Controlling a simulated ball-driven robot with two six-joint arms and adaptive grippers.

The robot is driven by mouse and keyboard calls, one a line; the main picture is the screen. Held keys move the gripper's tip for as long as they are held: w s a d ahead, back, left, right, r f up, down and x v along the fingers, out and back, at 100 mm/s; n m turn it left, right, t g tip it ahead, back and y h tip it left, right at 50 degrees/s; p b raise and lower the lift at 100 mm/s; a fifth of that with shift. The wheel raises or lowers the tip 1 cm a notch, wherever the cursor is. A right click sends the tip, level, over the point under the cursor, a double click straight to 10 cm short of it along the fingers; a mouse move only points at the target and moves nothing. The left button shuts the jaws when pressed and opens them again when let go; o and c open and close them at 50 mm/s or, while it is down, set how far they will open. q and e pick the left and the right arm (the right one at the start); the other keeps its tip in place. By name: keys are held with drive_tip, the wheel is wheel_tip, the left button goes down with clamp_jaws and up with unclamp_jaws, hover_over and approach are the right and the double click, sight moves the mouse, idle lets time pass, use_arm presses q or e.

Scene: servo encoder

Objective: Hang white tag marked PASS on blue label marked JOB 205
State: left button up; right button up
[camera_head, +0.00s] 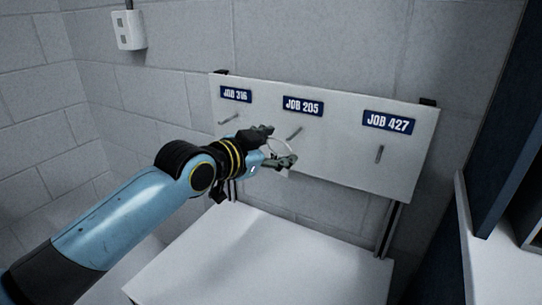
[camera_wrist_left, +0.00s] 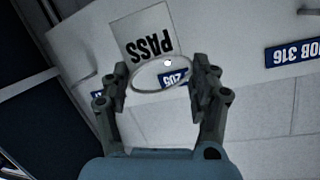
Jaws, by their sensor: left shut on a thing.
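My left gripper (camera_head: 282,146) is in front of the white board, below and left of the blue label JOB 205 (camera_head: 303,106). Its fingers are shut on the thin loop (camera_head: 281,146) of the white tag, one finger at each side. In the left wrist view, upside down, the white tag marked PASS (camera_wrist_left: 147,33) extends from the loop (camera_wrist_left: 136,84) between the fingertips. Part of the JOB 205 label (camera_wrist_left: 176,77) shows through the loop, with a small pale spot inside it. A thin peg (camera_head: 295,132) stands below JOB 205. I cannot tell whether the loop surrounds it. My right gripper is out of view.
The white board (camera_head: 345,140) also bears labels JOB 316 (camera_head: 236,95) and JOB 427 (camera_head: 390,122), each with a peg below. A white table surface (camera_head: 260,260) lies clear below. A dark blue cabinet (camera_head: 500,150) stands at the right.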

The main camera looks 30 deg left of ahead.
sight(287, 140)
use_arm(q)
drive_tip(key=shift+a+r+b+x, duration=0.15)
drive_tip(key=shift+b+x, duration=0.5)
drive_tip(key=shift+x, duration=0.25)
drive_tip(key=shift+a+r+b+x, duration=0.1)
drive_tip(key=shift+a+b+x, duration=0.05)
drive_tip(key=shift+b+x, duration=0.65)
drive_tip(key=shift+a+r+b+x, duration=0.15)
drive_tip(key=shift+b+x, duration=0.35)
drive_tip(key=shift+x, duration=0.55)
drive_tip(key=shift+w+f, duration=0.2)
drive_tip(key=shift+w, duration=0.5)
drive_tip(key=shift+w+f, duration=0.1)
drive_tip(key=shift+w, duration=0.05)
